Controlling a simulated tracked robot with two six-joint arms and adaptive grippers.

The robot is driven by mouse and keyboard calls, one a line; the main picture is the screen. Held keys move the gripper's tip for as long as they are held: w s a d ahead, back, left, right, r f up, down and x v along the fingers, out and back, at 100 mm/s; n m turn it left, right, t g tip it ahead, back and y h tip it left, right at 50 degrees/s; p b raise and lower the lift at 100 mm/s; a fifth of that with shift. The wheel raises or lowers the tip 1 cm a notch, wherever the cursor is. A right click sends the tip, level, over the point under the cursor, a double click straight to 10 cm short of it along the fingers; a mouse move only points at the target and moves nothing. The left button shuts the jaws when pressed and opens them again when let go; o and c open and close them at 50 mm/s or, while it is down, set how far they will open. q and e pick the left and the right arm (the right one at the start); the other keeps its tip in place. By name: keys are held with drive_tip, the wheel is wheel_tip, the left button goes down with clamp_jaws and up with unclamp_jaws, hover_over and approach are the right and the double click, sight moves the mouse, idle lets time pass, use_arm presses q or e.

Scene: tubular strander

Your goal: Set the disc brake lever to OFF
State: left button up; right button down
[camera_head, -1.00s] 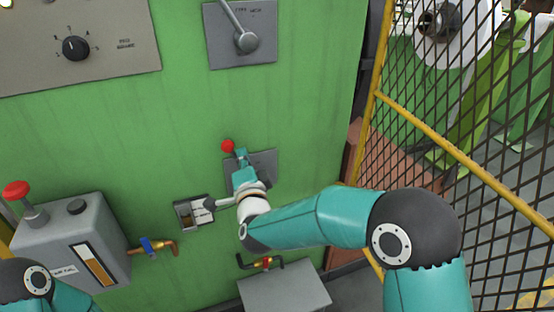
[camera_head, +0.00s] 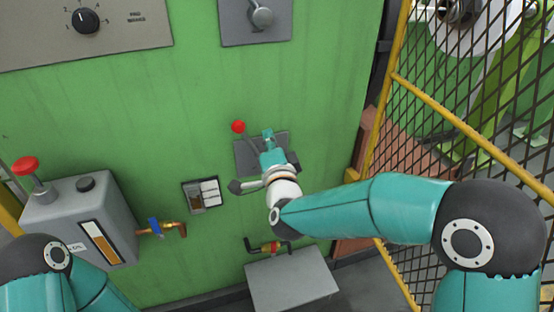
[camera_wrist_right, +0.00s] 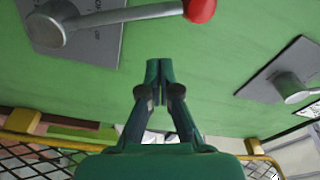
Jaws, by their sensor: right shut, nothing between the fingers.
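A lever with a red knob (camera_head: 238,126) is mounted on a small grey plate (camera_head: 243,158) on the green panel. Its arm slopes up and left in the head view. The wrist view shows its red knob (camera_wrist_right: 199,10), grey arm and round hub (camera_wrist_right: 55,22) at the top. The plate lettering is too unclear to read. My right gripper (camera_head: 268,135) is in front of this plate, right of the knob. In the wrist view its fingertips (camera_wrist_right: 159,68) are together and empty, apart from the lever. My left gripper is out of view.
A second lever (camera_head: 262,15) is on a plate above. A rocker switch box (camera_head: 203,194) is at lower left of the red-knobbed lever. A grey tank (camera_head: 85,215) with a red button and a brass valve (camera_head: 165,229) stands left. A yellow mesh fence (camera_head: 470,130) is right.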

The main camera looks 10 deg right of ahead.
drive_tip(key=s, duration=0.6)
drive_tip(key=shift+s+d+f+b, duration=0.15)
drive_tip(key=shift+d+b, duration=0.15)
drive_tip(key=shift+d, duration=0.05)
